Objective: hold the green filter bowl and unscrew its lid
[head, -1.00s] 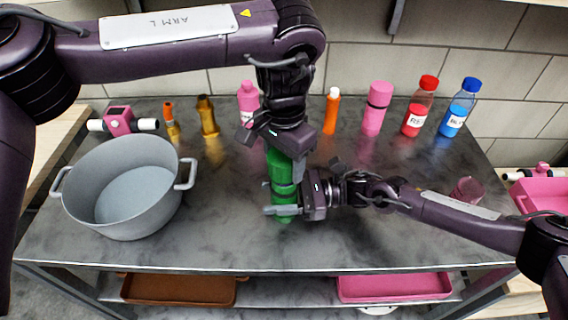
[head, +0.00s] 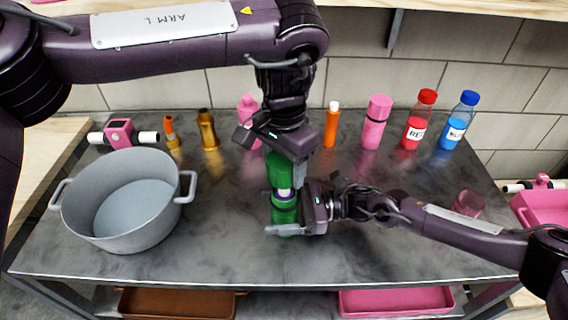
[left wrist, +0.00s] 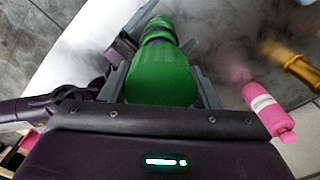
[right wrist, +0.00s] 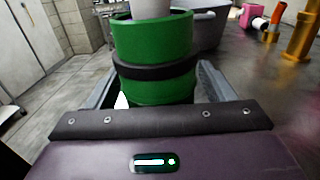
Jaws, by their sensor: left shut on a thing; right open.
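The green lid (head: 279,168) is in my left gripper (head: 274,152), which points down and is shut on it; the lid (left wrist: 160,78) fills the space between the fingers in the left wrist view. Under it is the green filter bowl (head: 284,215), upright on the table. A pale cylinder (head: 284,184) shows in a gap between lid and bowl, and rises from the bowl (right wrist: 152,40) in the right wrist view. My right gripper (head: 285,229) is open, coming from the right, with its fingers on either side of the bowl's lower part.
A grey pot (head: 125,200) stands at the left of the dark tabletop (head: 370,245). Several bottles and fittings line the back, including a pink bottle (head: 376,122), a red one (head: 419,120) and a blue one (head: 459,120). A small pink cup (head: 467,203) is at right. The front edge is clear.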

